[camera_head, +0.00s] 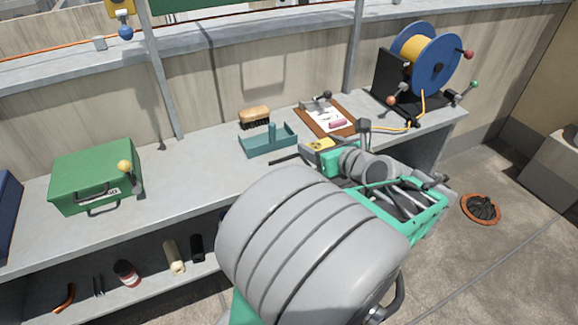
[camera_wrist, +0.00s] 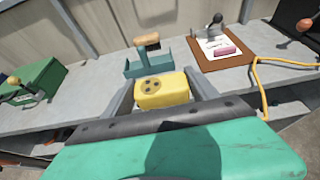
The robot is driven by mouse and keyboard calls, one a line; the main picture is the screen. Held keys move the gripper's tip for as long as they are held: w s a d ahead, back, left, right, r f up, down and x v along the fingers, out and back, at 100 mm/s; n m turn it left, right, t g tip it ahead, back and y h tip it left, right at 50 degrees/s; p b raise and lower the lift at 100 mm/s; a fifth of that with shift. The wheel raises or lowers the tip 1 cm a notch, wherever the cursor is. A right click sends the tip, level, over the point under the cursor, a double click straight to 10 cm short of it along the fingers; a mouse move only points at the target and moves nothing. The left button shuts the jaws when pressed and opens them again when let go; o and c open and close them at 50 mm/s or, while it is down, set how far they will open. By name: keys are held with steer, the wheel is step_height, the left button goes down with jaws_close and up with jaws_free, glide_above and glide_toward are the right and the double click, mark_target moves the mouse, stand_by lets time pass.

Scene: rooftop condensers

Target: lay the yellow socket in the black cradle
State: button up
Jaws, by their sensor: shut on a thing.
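The yellow socket (camera_wrist: 162,90) is a small block with dark holes in its face. It sits between the two grey fingers of my gripper (camera_wrist: 160,96), which is shut on it. In the head view the socket (camera_head: 321,144) is a small yellow patch at the tip of my arm, over the front part of the bench. I cannot tell its height above the bench. I cannot pick out the black cradle for certain; a small black part (camera_head: 413,122) lies by the cord at the foot of the reel.
A teal tray (camera_head: 268,146) with a brush (camera_head: 254,117) behind it stands close beyond my gripper. A clipboard (camera_head: 325,117) lies to its right. A blue reel (camera_head: 428,58) with yellow cord (camera_head: 396,129) stands at the right end. A green case (camera_head: 95,175) stands left; bench between is clear.

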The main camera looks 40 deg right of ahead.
steer(key=w+f, duration=0.2)
steer(key=w, duration=0.1)
steer(key=w+f+b, duration=0.1)
steer(key=w+f, duration=0.5)
steer(key=w, duration=0.1)
steer(key=shift+w+a+b, duration=0.1)
steer(key=shift+a+b, duration=0.05)
steer(key=shift+b, duration=0.25)
steer(key=shift+w+f+b, duration=0.2)
steer(key=shift+f+b, duration=0.05)
steer(key=shift+f, duration=0.65)
steer(key=shift+w+f+b, duration=0.15)
steer(key=shift+f+b, duration=0.05)
steer(key=shift+f, duration=0.7)
steer(key=shift+f, duration=0.15)
steer(key=o, duration=1.5)
steer(key=shift+c, duration=0.2)
steer(key=shift+r, duration=0.2)
